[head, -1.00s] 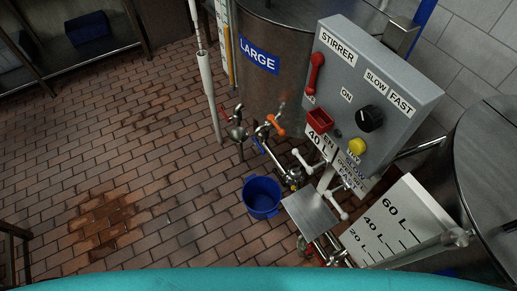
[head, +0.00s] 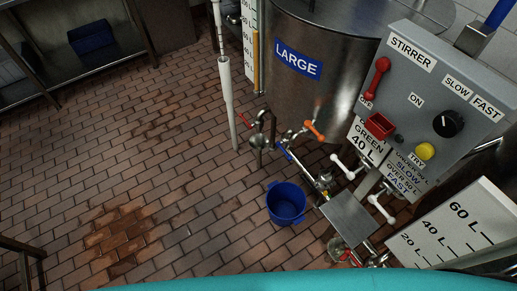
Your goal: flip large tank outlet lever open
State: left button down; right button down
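The large tank (head: 345,62) is a steel cylinder with a blue "LARGE" label (head: 298,60), at the upper middle right of the head view. Below it, near its base, is an orange lever (head: 314,130) on the pipework. A red handle (head: 243,119) and a blue handle (head: 285,151) also show on the pipes nearby. I cannot tell for sure which one is the tank's outlet lever. Neither of my grippers is in view.
A grey stirrer control panel (head: 420,75) stands at the right, in front of the tank. A blue bucket (head: 287,204) is on the brick floor below the pipes. White-handled valves and a metal plate (head: 347,219) are beside it. The floor at left is open.

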aim_at(290, 157)
jog(key=i+j, duration=0.1)
jog(key=j, duration=0.4)
jog(key=j+u, duration=0.1)
jog(key=j, duration=0.45)
jog(key=i+j, duration=0.15)
jog(key=j, duration=0.35)
